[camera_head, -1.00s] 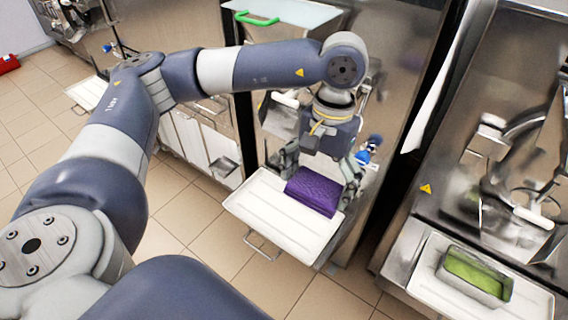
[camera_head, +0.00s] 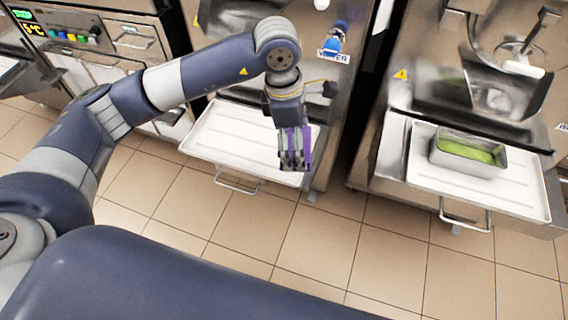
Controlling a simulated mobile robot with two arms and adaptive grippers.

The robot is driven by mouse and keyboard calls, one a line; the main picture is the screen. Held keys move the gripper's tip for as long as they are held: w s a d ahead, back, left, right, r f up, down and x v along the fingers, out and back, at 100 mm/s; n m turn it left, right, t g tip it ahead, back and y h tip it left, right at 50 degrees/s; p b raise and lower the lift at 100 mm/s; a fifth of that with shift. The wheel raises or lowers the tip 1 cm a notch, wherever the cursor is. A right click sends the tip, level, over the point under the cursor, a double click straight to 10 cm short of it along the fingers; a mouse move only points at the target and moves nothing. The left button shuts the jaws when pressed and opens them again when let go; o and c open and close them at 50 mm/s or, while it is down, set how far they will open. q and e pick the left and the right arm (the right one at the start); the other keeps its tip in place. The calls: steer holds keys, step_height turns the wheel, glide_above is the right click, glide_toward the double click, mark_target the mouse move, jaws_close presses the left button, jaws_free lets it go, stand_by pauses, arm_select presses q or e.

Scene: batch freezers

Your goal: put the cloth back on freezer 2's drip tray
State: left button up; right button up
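My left gripper (camera_head: 292,163) points down over the right part of a white drip tray (camera_head: 228,142) at the middle freezer. It is shut on the purple cloth (camera_head: 307,142), which shows as narrow strips beside and between the fingers. Most of the cloth is hidden by the gripper. I cannot tell whether the cloth's lower edge touches the tray. The rest of that tray is bare. My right gripper is out of view.
A second white drip tray (camera_head: 422,172) on the right holds a metal pan (camera_head: 468,154) with green contents. Tiled floor lies open in front.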

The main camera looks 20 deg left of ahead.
arm_select(q)
steer(key=w+d+f+n+t+y+b, duration=0.1)
steer(key=d+f+n+b, duration=0.2)
steer(key=f+n+b, duration=0.35)
steer(key=w+d+f+n+y+b, duration=0.1)
steer(key=d+f+n+b, duration=0.2)
steer(key=f+n, duration=0.55)
steer(key=w+a, duration=0.3)
steer(key=a, duration=0.1)
steer(key=w+a+f, duration=0.1)
steer(key=w+a, duration=0.2)
steer(key=a, duration=0.1)
steer(key=w+a, duration=0.3)
steer(key=a, duration=0.1)
steer(key=shift+w+a+f, duration=0.1)
steer(key=shift+w+f, duration=0.2)
steer(key=shift+f, duration=0.1)
step_height(320, 180, down, 3)
steer(key=shift+r+b, duration=0.1)
steer(key=shift+b, duration=0.25)
steer(key=shift+f, duration=0.35)
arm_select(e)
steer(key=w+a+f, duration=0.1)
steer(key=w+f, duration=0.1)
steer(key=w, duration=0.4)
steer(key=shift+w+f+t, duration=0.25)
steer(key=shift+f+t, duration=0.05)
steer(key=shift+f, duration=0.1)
